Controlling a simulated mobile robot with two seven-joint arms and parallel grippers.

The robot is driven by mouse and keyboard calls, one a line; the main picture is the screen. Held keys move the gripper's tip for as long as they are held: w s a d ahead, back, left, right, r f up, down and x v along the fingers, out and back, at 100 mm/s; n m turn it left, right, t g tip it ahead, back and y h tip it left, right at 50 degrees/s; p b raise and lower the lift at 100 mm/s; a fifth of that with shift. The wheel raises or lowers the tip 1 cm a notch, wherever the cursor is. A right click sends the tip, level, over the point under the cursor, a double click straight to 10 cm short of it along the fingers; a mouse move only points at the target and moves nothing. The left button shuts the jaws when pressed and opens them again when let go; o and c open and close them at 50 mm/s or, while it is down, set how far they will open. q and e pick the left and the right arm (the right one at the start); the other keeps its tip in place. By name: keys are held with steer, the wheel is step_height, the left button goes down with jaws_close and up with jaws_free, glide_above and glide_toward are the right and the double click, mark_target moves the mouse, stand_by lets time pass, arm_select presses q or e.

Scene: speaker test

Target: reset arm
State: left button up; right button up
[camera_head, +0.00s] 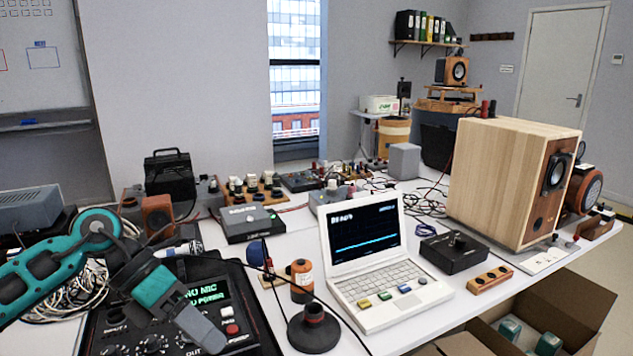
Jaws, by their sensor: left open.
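My left arm comes in from the left, teal and dark grey. My left gripper (198,326) points down and right over a black mixer-like box (142,327) with knobs, a red button and a lit green display. The gripper is open, and I see nothing held in it. Its fingers partly cover the box's front panel; I cannot tell whether they touch it. My right gripper is out of view.
An open white laptop (383,289) and a dark round stand (313,332) are right of the gripper. A large wooden speaker (493,185) stands farther right. Coiled cables (75,297) lie near my arm. An open cardboard box (568,303) sits below the table's right edge.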

arm_select(q)
steer(key=d+r+n+t+h+p, duration=0.2)
steer(key=d+r+n+t+h, duration=0.2)
steer(key=d+n+t+h, duration=0.6)
steer(key=a+f+n+t+y+p, duration=0.25)
steer(key=f+n+t+y, duration=0.5)
steer(key=n, duration=1.15)
steer(key=s+a+f+n+g+y, duration=0.2)
steer(key=s+f+n, duration=0.4)
steer(key=f, duration=0.3)
steer(key=s+a+f+n+g+y, duration=0.3)
steer(key=s+a+f+n+y, duration=0.1)
steer(key=s+f+n+y, duration=0.2)
step_height(320, 180, down, 3)
steer(key=shift+s+a+r+g+y+p, duration=0.15)
steer(key=shift+a+g+y+p, duration=0.2)
steer(key=shift+a+y, duration=0.1)
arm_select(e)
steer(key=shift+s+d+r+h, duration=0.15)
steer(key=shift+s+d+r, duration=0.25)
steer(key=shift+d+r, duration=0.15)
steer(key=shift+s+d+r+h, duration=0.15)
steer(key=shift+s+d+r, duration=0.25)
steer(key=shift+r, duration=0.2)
